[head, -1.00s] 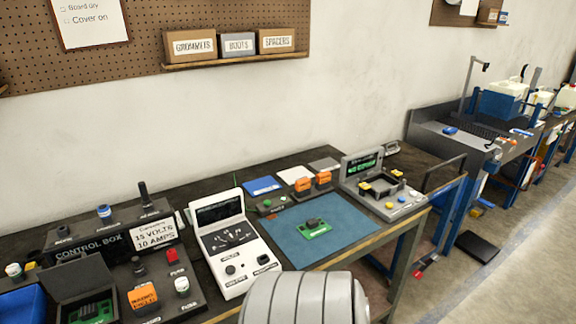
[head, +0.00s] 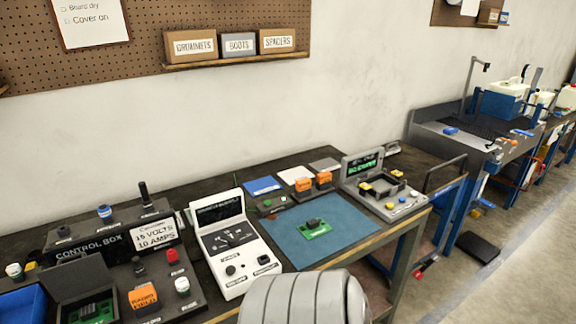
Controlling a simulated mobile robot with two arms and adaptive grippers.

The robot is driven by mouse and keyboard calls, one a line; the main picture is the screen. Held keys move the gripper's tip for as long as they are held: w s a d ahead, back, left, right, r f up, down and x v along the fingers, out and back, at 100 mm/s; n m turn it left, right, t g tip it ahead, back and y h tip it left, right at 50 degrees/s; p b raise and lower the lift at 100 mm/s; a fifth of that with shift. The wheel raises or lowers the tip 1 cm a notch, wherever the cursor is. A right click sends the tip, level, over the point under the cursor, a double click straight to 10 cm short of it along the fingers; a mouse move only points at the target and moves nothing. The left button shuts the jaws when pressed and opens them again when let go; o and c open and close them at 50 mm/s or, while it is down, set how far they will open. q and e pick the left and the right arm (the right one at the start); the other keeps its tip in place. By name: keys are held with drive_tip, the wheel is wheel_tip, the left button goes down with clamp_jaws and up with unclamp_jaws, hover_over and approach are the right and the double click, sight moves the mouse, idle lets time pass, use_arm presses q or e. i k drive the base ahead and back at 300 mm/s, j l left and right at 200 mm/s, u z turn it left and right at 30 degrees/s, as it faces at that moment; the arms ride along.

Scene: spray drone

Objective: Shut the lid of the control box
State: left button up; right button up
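The control box (head: 200,305) is dark grey and stands at the left end of the workbench, cut off by the bottom edge of the head view. Its lid (head: 80,277) looks open, standing up behind a compartment with a green circuit board (head: 93,311) in it. A "CONTROL BOX" sign (head: 90,246) is on the raised panel behind. Neither of my grippers shows in the head view. Only a light grey rounded part of my own arm is at the bottom middle.
A blue bin (head: 22,306) is left of the lid. An orange block (head: 143,296) and a red knob (head: 172,255) are right of the compartment. A white meter (head: 238,262) stands beside the box. A blue mat (head: 345,226) with a green board (head: 314,229) lies further right.

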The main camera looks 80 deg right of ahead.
sight(64, 282)
drive_tip(key=z, duration=1.35)
